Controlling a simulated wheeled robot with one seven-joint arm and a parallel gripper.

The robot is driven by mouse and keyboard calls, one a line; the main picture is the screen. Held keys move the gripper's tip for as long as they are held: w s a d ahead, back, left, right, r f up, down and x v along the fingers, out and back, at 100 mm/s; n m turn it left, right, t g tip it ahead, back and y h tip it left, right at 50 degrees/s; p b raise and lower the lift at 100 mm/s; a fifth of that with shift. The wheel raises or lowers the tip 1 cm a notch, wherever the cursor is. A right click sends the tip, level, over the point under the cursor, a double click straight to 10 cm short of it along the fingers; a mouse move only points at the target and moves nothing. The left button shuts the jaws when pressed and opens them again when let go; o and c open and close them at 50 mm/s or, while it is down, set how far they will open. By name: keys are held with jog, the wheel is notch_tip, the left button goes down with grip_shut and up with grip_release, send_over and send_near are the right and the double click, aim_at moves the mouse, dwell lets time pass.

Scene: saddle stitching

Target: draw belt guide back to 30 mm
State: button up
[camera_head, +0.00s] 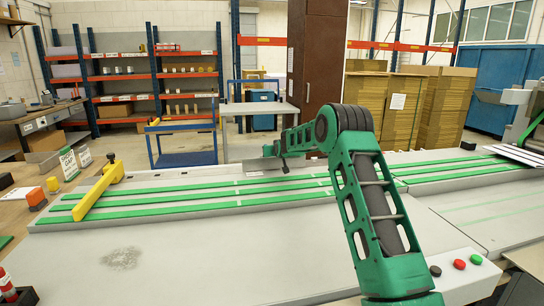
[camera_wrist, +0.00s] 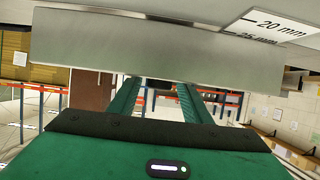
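The belt guide appears as a flat grey metal plate (camera_head: 262,164) at the far side of the green-striped belt table in the head view. In the wrist view the plate (camera_wrist: 150,48) spans the upper part of the picture. A white scale label (camera_wrist: 270,27) beside its right end reads 20 mm, with 25 mm partly covered by the plate. My gripper's two green fingers (camera_wrist: 158,100) stand apart and run up to the plate's lower edge. The plate hides the fingertips, so any contact or grip cannot be seen. In the head view the gripper is small and partly hidden by my arm.
Green belts (camera_head: 230,193) run along the table. A yellow bar (camera_head: 97,192) lies across them at the left. Red and green buttons (camera_head: 460,264) are at the front right. The grey front surface (camera_head: 240,255) is mostly clear. A blue cart (camera_head: 183,158) stands behind.

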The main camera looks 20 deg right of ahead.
jog(key=shift+s, duration=0.1)
jog(key=v, duration=1)
jog(key=shift+s, duration=0.2)
jog(key=shift+a+r, duration=0.1)
